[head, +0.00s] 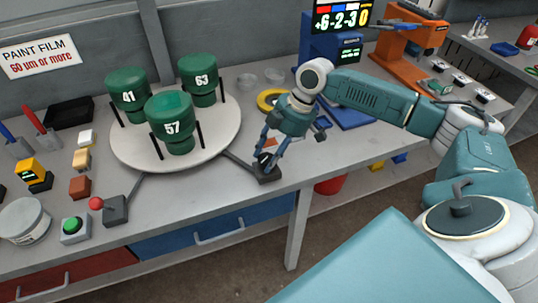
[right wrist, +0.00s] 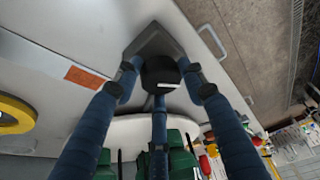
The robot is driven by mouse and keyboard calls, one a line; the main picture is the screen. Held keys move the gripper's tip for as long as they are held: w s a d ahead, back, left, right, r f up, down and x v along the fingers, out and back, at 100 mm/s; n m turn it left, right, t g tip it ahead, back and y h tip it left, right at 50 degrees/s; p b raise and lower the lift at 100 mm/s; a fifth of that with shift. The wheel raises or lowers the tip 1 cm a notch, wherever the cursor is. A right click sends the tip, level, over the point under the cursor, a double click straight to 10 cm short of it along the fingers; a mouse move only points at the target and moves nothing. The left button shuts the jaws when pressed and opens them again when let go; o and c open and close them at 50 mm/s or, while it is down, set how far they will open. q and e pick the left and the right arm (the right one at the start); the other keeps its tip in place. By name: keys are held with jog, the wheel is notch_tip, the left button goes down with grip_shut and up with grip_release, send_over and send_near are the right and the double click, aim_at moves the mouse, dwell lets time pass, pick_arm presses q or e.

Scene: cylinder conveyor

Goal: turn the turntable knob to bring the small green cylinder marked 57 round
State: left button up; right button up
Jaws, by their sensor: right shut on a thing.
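The white round turntable (head: 218,137) carries three green cylinders. The one marked 57 (head: 171,128) stands upright at the front, the one marked 41 (head: 128,92) at the back left and the one marked 63 (head: 200,78) at the back right. The black knob (right wrist: 160,72) sits on a dark base (head: 267,175) near the table's front edge, right of the turntable. My right gripper (head: 267,156) points down and is shut on the knob, its blue fingers around it in the right wrist view. In the head view the fingers partly hide the knob. My left gripper is out of view.
A yellow tape ring (head: 270,101) and clear dishes lie behind my right gripper. A red-balled lever (head: 114,208) and a green button (head: 75,229) are at the front left. A blue stand with a display (head: 342,18) is at the back. A red bin (head: 330,185) is below.

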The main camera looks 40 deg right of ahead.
jog(key=shift+a+r+n, duration=0.15)
jog(key=shift+n, duration=0.15)
jog(key=shift+w+r+n+y+p, duration=0.1)
jog(key=shift+n+y+p, duration=0.2)
jog(key=shift+n+p, duration=0.45)
jog(key=shift+w+n+g+p, duration=0.1)
jog(key=shift+n+g+p, duration=0.4)
jog(key=shift+n+p, duration=0.15)
jog(key=shift+n+g, duration=0.5)
jog(key=shift+n, duration=1.1)
jog(key=shift+w+f+n+g, duration=0.15)
jog(key=shift+n+g, duration=0.45)
jog(key=shift+n, duration=0.6)
jog(key=shift+a+f+n+g, duration=0.1)
jog(key=shift+n+g, duration=0.4)
jog(key=shift+n, duration=0.9)
jog(key=shift+n+g+h+b, duration=0.6)
jog(key=shift+n+b, duration=0.1)
jog(key=shift+n, duration=1)
jog(key=shift+f+n+g+h, duration=0.1)
jog(key=shift+n+g+h, duration=0.3)
jog(key=shift+n, duration=1.1)
